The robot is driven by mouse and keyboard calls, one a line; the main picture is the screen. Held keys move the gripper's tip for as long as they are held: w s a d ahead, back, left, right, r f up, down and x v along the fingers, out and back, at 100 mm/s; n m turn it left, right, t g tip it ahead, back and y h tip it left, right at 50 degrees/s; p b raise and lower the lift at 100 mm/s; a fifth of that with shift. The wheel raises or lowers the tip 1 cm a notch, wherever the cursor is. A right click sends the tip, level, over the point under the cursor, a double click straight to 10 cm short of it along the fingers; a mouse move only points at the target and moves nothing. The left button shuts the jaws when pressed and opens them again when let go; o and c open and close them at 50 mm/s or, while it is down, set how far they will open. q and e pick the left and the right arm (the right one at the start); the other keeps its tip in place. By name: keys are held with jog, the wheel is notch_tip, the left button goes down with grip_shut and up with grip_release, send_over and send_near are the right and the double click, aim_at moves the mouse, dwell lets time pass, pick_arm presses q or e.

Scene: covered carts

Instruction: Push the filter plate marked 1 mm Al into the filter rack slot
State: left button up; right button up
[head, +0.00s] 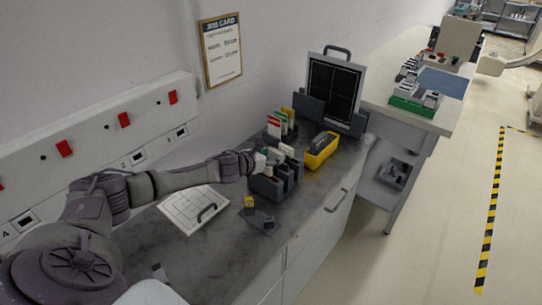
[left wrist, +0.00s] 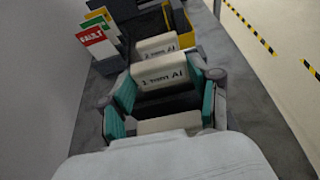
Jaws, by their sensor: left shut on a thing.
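The dark filter rack (head: 268,190) stands on the grey counter with light-topped plates upright in it. In the left wrist view, a cream plate (left wrist: 160,76) with a label that seems to read 1 mm Al is between the teal finger pads. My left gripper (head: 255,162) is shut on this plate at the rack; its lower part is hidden. Another cream plate (left wrist: 157,46) stands just beyond it, its label too small to read surely. A further pale plate edge (left wrist: 170,124) shows nearer my palm. How deep the held plate sits cannot be told. My right gripper is not in view.
A holder with red, green and yellow cards (head: 281,124), one marked FAULT, stands behind the rack. A yellow bin (head: 320,151) is to its right.

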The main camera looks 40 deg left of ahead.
pick_arm(q)
jog(key=shift+f+b, duration=0.5)
jog(key=shift+f, duration=0.25)
jog(key=o, duration=1.2)
jog(key=shift+o, duration=0.5)
jog(key=v, duration=1.2)
